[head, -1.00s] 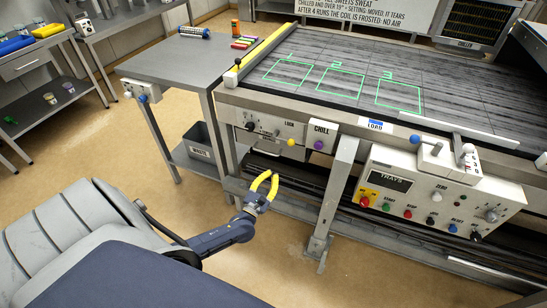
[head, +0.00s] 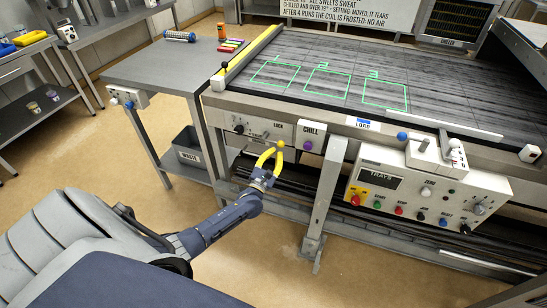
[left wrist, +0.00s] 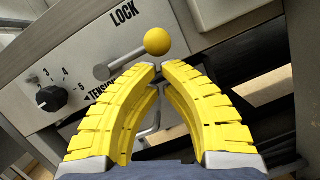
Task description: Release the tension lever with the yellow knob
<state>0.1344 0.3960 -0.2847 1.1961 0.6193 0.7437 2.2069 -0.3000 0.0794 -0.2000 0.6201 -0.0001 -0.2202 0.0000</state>
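The tension lever is a short grey rod with a yellow knob on its end, on a light panel marked LOCK and TENSION. The yellow knob (left wrist: 158,42) shows at top centre in the left wrist view, with the lever rod (left wrist: 124,62) running left from it. In the head view the knob (head: 281,144) sits just above my left gripper (head: 270,155). In the left wrist view, my left gripper's yellow fingers (left wrist: 160,68) curve towards each other with a narrow gap between the tips, just below the knob. Nothing is seen between them. My right gripper is not in view.
A black tension dial (left wrist: 48,98) is left of the lever. The CHILL box with a purple button (head: 308,145) is to its right. A table leg (head: 323,195) stands right of my left arm. A waste bin (head: 187,148) stands at left. The floor in front is clear.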

